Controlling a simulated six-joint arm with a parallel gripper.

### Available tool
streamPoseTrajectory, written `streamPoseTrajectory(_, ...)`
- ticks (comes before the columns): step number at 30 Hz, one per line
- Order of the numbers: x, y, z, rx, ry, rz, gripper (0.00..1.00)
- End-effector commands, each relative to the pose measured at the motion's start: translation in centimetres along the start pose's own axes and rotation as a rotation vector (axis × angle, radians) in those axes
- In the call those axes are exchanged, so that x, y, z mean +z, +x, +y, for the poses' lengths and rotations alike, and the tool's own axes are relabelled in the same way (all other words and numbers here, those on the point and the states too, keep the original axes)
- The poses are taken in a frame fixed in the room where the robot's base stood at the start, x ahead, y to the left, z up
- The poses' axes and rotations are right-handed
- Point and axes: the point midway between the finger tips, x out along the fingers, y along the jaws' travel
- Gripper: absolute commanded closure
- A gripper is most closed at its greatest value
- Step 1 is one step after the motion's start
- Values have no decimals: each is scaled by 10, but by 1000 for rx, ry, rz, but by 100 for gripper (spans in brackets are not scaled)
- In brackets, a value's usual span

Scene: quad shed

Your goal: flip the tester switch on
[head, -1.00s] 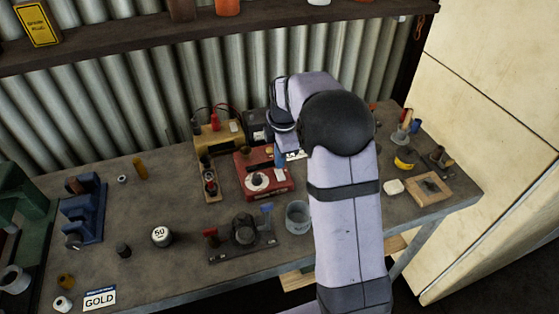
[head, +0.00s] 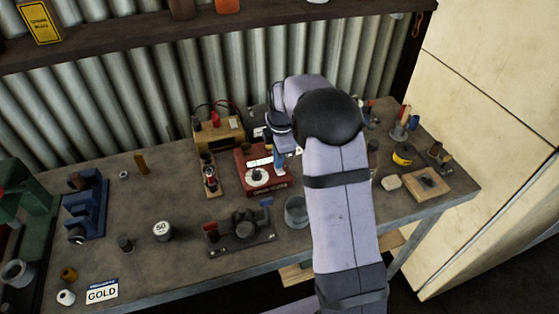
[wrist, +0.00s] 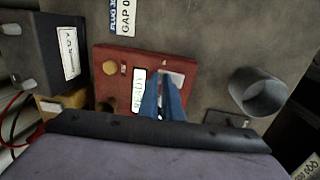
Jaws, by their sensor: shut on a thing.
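The tester looks to be the red box (head: 262,184) at the back middle of the bench, with a round white dial and a white label on top. It also shows in the wrist view (wrist: 109,86). My gripper (head: 279,162) is over the right part of its top. In the wrist view, the blue fingers (wrist: 166,76) come together at a pale plate (wrist: 175,77) on the red top. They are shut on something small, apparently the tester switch. The fingers hide the switch, so its position cannot be told.
A yellow box (head: 224,134) with leads stands behind left, near a black box (wrist: 45,52). A grey cup (head: 296,212) and a dark fixture (head: 241,239) stand in front. A coil stand (head: 210,180) is close left.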

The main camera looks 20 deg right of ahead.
Motion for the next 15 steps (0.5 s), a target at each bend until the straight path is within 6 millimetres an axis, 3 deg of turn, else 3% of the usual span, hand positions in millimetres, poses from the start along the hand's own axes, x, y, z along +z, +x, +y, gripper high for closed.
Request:
streamPoseTrajectory(1, -1, 9, -4, -9, 0, 2, 100)
streamPoseTrajectory(15, -1, 9, -10, -10, 0, 2, 100)
